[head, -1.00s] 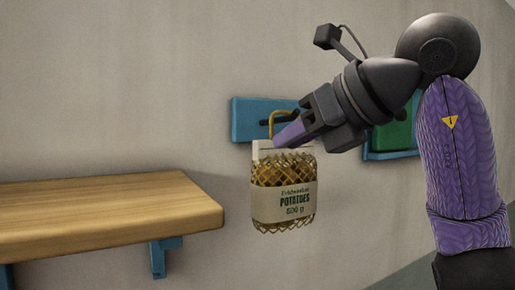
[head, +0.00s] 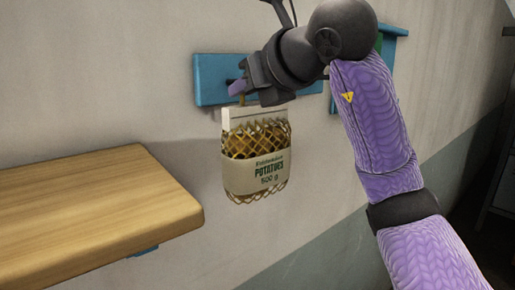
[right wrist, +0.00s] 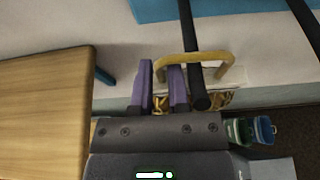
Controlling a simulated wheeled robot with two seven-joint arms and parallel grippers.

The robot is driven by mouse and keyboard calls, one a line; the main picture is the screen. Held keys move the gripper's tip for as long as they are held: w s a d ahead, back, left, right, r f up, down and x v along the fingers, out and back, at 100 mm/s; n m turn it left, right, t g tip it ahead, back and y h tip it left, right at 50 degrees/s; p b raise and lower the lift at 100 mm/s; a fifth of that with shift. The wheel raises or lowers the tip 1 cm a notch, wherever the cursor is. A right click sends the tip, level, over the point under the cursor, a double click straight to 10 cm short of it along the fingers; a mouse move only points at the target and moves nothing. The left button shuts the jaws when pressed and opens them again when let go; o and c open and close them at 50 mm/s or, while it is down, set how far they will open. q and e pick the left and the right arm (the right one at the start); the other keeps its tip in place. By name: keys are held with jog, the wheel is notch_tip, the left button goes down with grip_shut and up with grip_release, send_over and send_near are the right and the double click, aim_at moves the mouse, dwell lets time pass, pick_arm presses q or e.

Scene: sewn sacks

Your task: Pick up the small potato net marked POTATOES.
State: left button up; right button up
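The small potato net (head: 256,158) hangs upright against the wall, with a paper label reading POTATOES 500 g. Its yellow handle loop is at the dark peg on a blue board; in the right wrist view the handle (right wrist: 195,58) goes around the black peg (right wrist: 188,30). My right gripper (head: 239,89) is at the handle, above the net. In the right wrist view its purple fingers (right wrist: 161,85) stand apart, with the left leg of the handle seen in the gap between them; I see no contact. My left gripper is not in view.
A wooden shelf (head: 95,205) juts from the wall at left, apart from the net. The blue board (head: 210,78) is fixed to the wall behind my gripper. Green (right wrist: 240,131) and blue (right wrist: 264,130) containers show low at right in the right wrist view.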

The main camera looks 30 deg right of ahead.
grip_shut()
dwell(1.3)
